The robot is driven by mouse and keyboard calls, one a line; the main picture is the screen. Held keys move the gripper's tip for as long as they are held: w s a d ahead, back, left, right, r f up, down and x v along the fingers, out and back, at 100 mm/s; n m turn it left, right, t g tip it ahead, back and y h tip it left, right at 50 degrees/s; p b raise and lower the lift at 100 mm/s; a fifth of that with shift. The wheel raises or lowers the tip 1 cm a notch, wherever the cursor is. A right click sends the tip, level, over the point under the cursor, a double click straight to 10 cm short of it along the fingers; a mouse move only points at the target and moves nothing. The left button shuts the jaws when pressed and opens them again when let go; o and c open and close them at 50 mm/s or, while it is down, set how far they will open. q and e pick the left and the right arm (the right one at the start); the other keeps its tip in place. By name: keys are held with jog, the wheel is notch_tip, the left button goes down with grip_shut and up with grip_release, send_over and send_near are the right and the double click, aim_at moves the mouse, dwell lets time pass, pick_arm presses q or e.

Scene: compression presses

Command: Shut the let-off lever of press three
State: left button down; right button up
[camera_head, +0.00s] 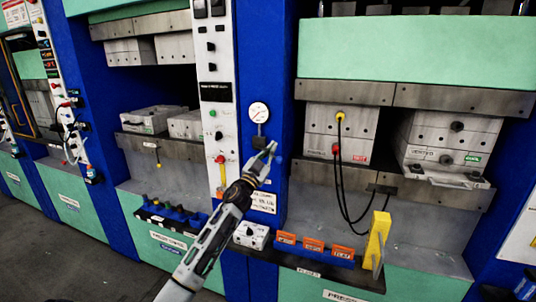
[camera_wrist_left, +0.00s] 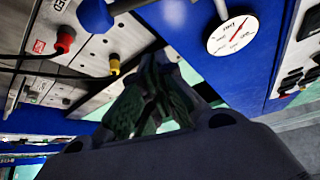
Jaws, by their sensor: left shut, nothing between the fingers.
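A round white pressure gauge (camera_head: 259,112) with a red needle is on the blue post between two presses; it also shows in the wrist view (camera_wrist_left: 232,35). A dark valve block (camera_head: 260,143) sits just below it. A blue grip (camera_wrist_left: 95,15) with a dark stem shows at the top of the wrist view; it may be the let-off lever's handle, but its position is unclear. My left gripper (camera_head: 268,156) is just below the gauge, beside the valve block, its fingers together and empty. I cannot tell whether it touches the lever. My right gripper is not in view.
To the right, a press holds a metal mould (camera_head: 340,132) with red and yellow plugs and black cables. Orange bins (camera_head: 314,245) and a yellow block (camera_head: 376,240) stand on the front ledge. A white control panel (camera_head: 215,90) is left of the gauge.

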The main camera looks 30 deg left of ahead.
pick_arm(q)
jog(key=shift+w+a+f, duration=0.4)
jog(key=shift+w+f, duration=0.15)
jog(key=shift+f, duration=0.1)
jog(key=shift+w+a+f, duration=0.4)
jog(key=shift+w+f, duration=0.15)
jog(key=shift+f, duration=0.1)
jog(key=shift+a+f, duration=0.15)
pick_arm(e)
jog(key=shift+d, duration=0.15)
